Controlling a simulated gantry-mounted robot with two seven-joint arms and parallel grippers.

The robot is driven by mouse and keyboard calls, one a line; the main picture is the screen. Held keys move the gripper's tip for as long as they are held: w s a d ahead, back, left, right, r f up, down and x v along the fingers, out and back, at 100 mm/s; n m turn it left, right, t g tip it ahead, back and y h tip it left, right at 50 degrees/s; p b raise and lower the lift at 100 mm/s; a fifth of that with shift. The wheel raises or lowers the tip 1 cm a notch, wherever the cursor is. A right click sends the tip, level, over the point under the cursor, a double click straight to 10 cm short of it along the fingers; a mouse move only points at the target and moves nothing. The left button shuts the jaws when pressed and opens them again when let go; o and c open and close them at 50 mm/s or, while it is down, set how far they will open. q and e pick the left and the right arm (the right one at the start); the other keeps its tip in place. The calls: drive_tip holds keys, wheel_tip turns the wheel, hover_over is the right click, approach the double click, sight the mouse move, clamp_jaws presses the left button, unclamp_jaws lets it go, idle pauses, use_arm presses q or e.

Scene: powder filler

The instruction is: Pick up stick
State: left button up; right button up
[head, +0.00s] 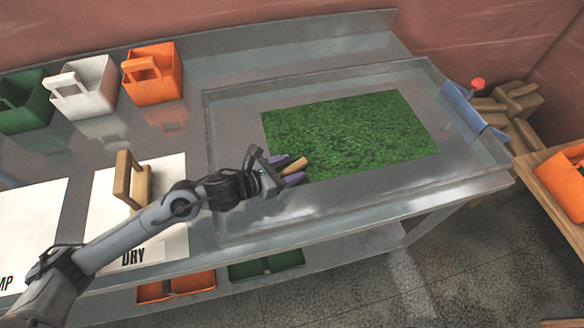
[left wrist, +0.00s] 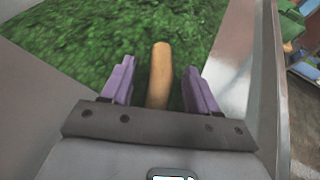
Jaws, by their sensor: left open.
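The stick is a short tan wooden piece (head: 294,166) lying at the front left corner of the green grass mat (head: 350,130). My left gripper (head: 290,170) is at the stick, its purple fingers apart. In the left wrist view the stick (left wrist: 160,75) stands between the two open fingers of my left gripper (left wrist: 158,88), with a gap on each side. The stick's near end is hidden behind the gripper's body. My right gripper is in neither view.
The mat lies in a shallow metal tray (head: 235,215) on the bench. A wooden block (head: 123,178) stands on the white DRY sheet (head: 165,240). Orange (head: 153,75), white (head: 85,90) and green (head: 25,105) bins stand at the back left. A red knob (head: 477,84) is at right.

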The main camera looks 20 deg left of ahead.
sight(288, 169)
use_arm(q)
drive_tip(key=shift+c, duration=0.2)
drive_tip(key=c, duration=1)
drive_tip(key=shift+r, duration=0.1)
drive_tip(key=shift+r, duration=0.45)
wheel_tip(288, 169, up, 3)
drive_tip(key=shift+r+p, duration=0.2)
drive_tip(key=shift+p, duration=0.3)
drive_tip(key=s+r+p, duration=0.2)
drive_tip(key=s+r, duration=0.4)
drive_tip(key=s, duration=0.5)
drive_tip(key=shift+s+d+r+p, duration=0.3)
drive_tip(key=shift+s+d, duration=0.05)
drive_tip(key=shift+d, duration=0.1)
